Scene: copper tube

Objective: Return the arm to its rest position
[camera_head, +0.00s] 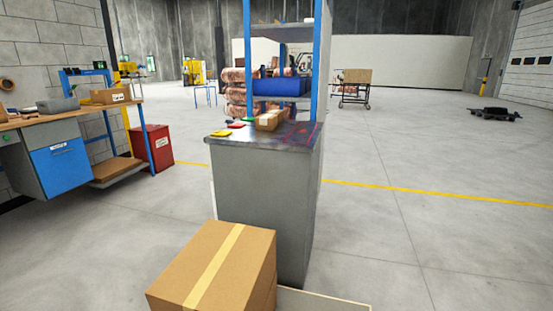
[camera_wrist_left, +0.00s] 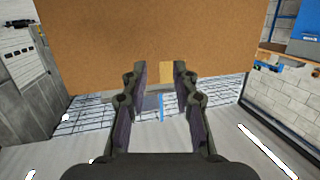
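My left gripper (camera_wrist_left: 160,72) shows in the left wrist view with its two dark fingers apart and nothing between them. A brown cardboard surface with a strip of tape (camera_wrist_left: 100,40) fills the upper part of that view, beyond the fingertips. I cannot tell whether the fingers touch it. Neither arm shows in the head view, and my right gripper is in no view.
A taped cardboard box (camera_head: 220,264) is low in front. Behind it stands a grey cabinet (camera_head: 268,190) with a small box (camera_head: 270,121) on top. A workbench (camera_head: 62,117) and red bin (camera_head: 154,147) are left. Open floor (camera_head: 440,235) lies right.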

